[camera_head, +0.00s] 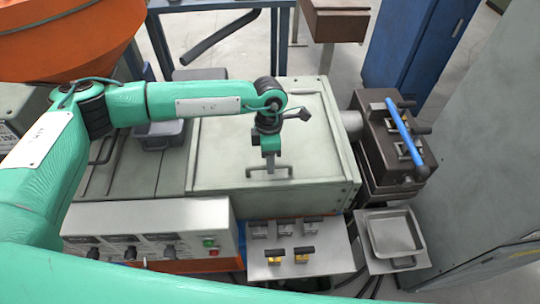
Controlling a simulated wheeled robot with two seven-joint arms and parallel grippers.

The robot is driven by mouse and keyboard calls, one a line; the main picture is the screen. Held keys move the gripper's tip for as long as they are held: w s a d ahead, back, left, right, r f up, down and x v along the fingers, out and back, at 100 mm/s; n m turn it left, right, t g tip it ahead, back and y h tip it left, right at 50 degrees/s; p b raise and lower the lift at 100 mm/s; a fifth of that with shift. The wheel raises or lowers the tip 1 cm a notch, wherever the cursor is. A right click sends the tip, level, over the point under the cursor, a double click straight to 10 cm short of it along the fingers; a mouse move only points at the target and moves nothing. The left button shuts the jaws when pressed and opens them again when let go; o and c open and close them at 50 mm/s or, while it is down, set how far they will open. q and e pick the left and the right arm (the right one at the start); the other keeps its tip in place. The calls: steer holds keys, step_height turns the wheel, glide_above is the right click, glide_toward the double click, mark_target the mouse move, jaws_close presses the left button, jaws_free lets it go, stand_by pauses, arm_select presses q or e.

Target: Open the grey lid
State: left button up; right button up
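The grey lid (318,115) is the large flat grey-green top panel of the machine in the middle of the view. It lies flat and looks closed. A thin metal bar handle (285,172) sits near its front edge. My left gripper (271,162) points down at the handle, just above or at its left part. I cannot tell whether its fingers touch or grip the bar, as they are small and seen from above. My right gripper is not in view.
A control panel with knobs (150,222) and a switch plate (300,250) stand in front. A brown block with a blue bar (405,128) and a metal tray (394,235) are on the right. A large orange cone (65,35) is at upper left.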

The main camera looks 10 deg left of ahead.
arm_select(q)
steer(key=shift+f, duration=0.25)
steer(key=shift+c, duration=0.2)
jaws_close()
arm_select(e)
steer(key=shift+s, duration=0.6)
arm_select(q)
steer(key=shift+r, duration=0.15)
